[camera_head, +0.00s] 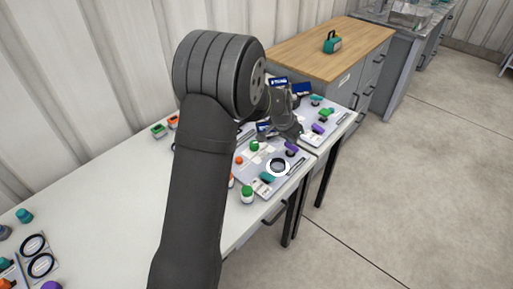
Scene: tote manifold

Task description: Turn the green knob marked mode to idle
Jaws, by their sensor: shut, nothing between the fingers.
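A grey panel (244,180) lies on the white table and carries several coloured controls. A small green knob-like part (254,146) is at its far left. A second panel (338,121) to the right also has a green part (326,115). The labels are too small to read, so I cannot tell which green part is marked mode or where it points. My gripper (297,137) is shut and empty, over the far edge of the nearer panel, close to a purple part (291,149). My arm hides part of this panel's left side.
A black-and-white ring (278,167) and a teal part (267,177) are on the nearer panel. A green-capped white jar (247,194) stands near the table's front edge. Orange and green items (159,131) lie by the wall. The left tabletop (110,185) is mostly clear.

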